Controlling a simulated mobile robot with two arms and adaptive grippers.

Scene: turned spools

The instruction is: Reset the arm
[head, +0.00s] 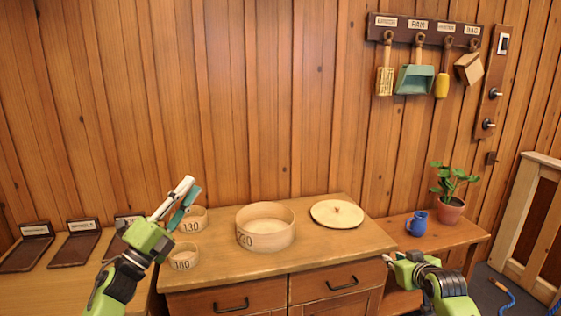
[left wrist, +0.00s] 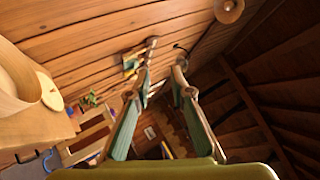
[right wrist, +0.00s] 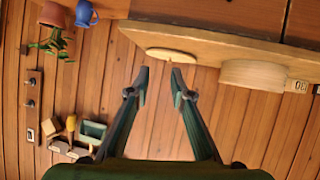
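My left gripper (head: 185,197) is raised at the left, in front of the small round boxes in the head view. Its fingers stand apart with nothing between them, as the left wrist view (left wrist: 162,80) shows. My right gripper (head: 387,258) is at the cabinet's right front corner, pointing inward. In the right wrist view (right wrist: 160,72) its fingers are apart and empty. Neither gripper touches an object that I can see.
A large round box (head: 265,238) stands open on the cabinet top (head: 325,240), beside a round lid (head: 337,213). Small boxes (head: 184,256) stand at its left. A blue jug (head: 417,224) and potted plant (head: 450,208) stand on the right bench. Brushes and a dustpan (head: 414,80) hang above.

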